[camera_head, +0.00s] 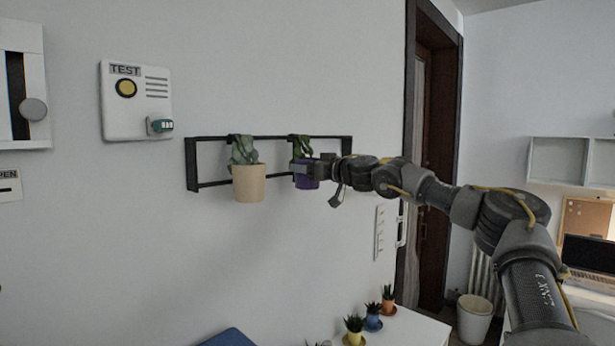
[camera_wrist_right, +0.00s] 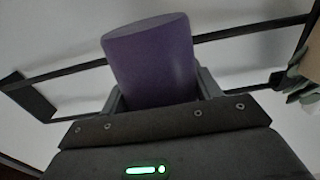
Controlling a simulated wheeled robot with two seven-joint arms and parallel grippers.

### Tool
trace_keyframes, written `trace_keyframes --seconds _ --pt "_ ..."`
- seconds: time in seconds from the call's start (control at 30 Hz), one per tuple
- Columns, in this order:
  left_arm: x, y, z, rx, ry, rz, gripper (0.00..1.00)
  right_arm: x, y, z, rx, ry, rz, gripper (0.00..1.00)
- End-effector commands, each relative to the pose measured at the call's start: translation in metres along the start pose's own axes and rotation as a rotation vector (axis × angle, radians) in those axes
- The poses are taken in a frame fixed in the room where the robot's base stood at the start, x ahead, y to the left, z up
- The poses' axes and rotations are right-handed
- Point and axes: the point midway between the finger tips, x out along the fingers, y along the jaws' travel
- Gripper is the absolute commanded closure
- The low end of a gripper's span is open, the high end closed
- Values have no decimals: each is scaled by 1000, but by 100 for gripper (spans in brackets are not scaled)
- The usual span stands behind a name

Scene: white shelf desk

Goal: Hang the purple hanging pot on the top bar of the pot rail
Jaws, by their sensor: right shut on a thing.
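The purple hanging pot (camera_head: 307,182) with a green plant is at the right half of the black pot rail (camera_head: 190,165) in the head view. Its dark hook shows at the height of the top bar; I cannot tell whether it rests on the bar. My right gripper (camera_head: 312,171) is shut on the pot from the right. In the right wrist view the purple pot (camera_wrist_right: 150,60) fills the space between the fingers (camera_wrist_right: 160,95), with the rail bars behind it. A beige pot (camera_head: 249,184) with a plant hangs left of it on the rail. My left gripper is not in view.
A white TEST panel (camera_head: 136,100) is on the wall left of the rail. Several small potted plants stand on a white surface (camera_head: 415,330) below. A door frame (camera_head: 410,120) is to the right. The wall below the rail is clear.

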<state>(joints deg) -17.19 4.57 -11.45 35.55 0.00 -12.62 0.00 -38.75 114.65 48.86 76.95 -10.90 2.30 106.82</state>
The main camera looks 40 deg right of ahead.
Motion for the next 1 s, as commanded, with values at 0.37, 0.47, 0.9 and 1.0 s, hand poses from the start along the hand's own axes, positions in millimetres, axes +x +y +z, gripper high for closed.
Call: trace_keyframes --seconds 0.37,0.47,0.9,1.0 --pt "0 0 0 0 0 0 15 0 0 -2 0 4 0 73" --pt "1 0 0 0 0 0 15 0 0 -4 -1 4 0 73" --pt "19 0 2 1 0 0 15 0 -1 -62 -3 8 1 73" --pt "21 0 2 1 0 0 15 0 -1 -83 -3 6 1 73"
